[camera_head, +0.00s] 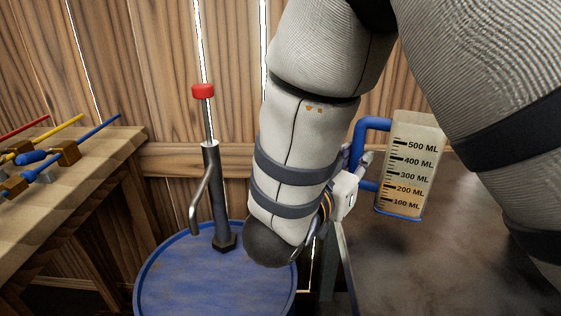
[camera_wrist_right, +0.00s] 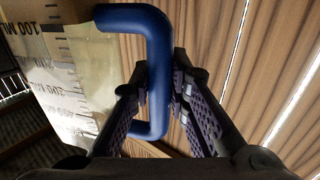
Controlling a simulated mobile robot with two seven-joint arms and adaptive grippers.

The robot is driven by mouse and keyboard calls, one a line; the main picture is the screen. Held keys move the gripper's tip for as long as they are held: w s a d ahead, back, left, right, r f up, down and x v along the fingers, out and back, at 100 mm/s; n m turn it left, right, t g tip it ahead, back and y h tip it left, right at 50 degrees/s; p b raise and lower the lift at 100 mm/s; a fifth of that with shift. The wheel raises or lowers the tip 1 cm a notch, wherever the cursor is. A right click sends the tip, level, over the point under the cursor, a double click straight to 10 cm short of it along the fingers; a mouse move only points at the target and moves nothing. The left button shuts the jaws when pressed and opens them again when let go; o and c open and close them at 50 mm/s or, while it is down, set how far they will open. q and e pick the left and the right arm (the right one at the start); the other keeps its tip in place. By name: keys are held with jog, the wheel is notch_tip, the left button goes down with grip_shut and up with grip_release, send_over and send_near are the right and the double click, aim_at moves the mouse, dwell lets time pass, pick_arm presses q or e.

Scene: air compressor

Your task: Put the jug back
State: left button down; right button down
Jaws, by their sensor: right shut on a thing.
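The jug (camera_head: 411,165) is a clear, yellowish measuring jug with black millilitre marks, a blue handle and a blue base. It is upright in the head view, over or on the dark tabletop at the right; I cannot tell whether its base touches. My right gripper (camera_head: 358,172) is shut on the blue handle, left of the jug. In the right wrist view the fingers (camera_wrist_right: 160,95) close on the handle from both sides, and the jug body (camera_wrist_right: 65,75) is at the left. My left gripper is not in view.
A blue drum (camera_head: 180,275) with a pump, its spout and red cap (camera_head: 203,91), stands left of my right arm. A wooden bench (camera_head: 60,205) with red, yellow and blue tools is at the left. The dark tabletop (camera_head: 400,270) is clear in front of the jug.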

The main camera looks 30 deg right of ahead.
jog(key=shift+w+d+f, duration=0.2)
jog(key=shift+f, duration=0.1)
jog(key=f, duration=0.2)
jog(key=f+b, duration=0.1)
jog(key=shift+w+d+f, duration=0.2)
jog(key=shift+f, duration=0.2)
jog(key=shift+r, duration=0.15)
jog(key=c, duration=1.5)
grip_release()
jog(key=shift+c, duration=0.2)
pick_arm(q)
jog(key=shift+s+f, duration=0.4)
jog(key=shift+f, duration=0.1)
pick_arm(e)
jog(key=shift+a, duration=0.1)
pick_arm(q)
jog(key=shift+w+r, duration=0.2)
pick_arm(e)
jog(key=v, duration=1.2)
